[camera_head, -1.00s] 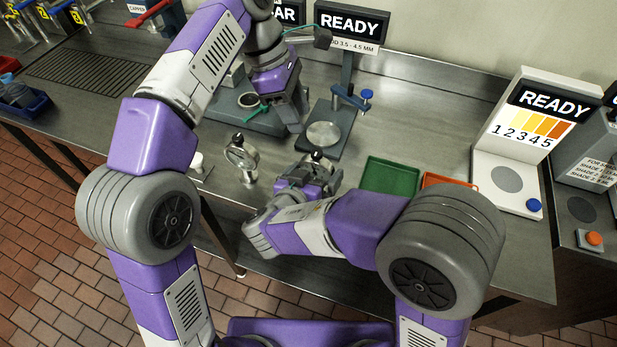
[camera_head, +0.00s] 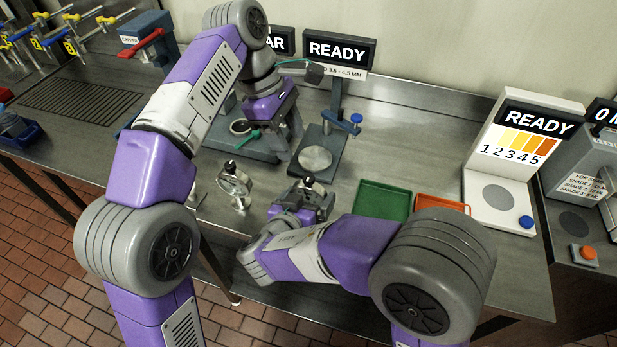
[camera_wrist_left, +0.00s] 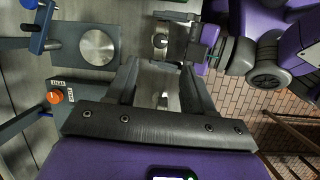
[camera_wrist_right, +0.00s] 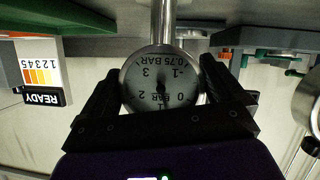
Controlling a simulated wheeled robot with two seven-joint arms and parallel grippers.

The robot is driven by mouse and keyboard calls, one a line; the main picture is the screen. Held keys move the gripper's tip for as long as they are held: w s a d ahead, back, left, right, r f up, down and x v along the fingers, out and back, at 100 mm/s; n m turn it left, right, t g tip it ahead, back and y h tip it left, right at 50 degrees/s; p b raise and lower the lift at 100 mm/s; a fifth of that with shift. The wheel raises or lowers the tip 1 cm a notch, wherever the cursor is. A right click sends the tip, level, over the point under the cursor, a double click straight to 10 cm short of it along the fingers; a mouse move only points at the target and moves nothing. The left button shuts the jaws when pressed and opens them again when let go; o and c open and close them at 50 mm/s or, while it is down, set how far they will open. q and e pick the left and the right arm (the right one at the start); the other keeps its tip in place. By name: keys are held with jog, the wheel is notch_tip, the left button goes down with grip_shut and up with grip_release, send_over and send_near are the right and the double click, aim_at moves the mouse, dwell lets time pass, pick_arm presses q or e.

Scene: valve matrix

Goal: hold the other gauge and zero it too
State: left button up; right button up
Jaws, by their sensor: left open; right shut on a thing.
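One round gauge (camera_wrist_right: 160,84) is gripped by my right gripper (camera_head: 308,196). Its white dial, marked "0.75 BAR", faces the right wrist camera upside down, and its metal stem shows above it. The other gauge (camera_head: 235,181) stands upright on the bench, left of my right gripper, with a black knob on top and nothing holding it. My left gripper (camera_head: 287,150) points down above the bench, open and empty, behind and right of the standing gauge. In the left wrist view its fingers (camera_wrist_left: 160,88) are apart, with a small light metal thing (camera_wrist_left: 164,101) between them that I cannot identify.
A stand with a round metal plate (camera_head: 315,158) and a READY sign (camera_head: 340,48) is behind the grippers. A green tray (camera_head: 383,200) and an orange tray (camera_head: 442,204) lie to the right. A white shade station (camera_head: 497,197) stands farther right. Bench is clear behind the trays.

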aim_at(309, 177)
pick_arm(q)
jog(key=d+r+m+y, duration=0.1)
jog(key=d+m+y, duration=0.1)
jog(key=m, duration=1.1)
jog(key=d+r+m+y, duration=0.2)
jog(key=m, duration=1)
jog(key=shift+t, duration=0.3)
jog(key=f, duration=1.2)
jog(key=shift+s+a, duration=0.1)
jog(key=shift+s, duration=0.3)
grip_shut()
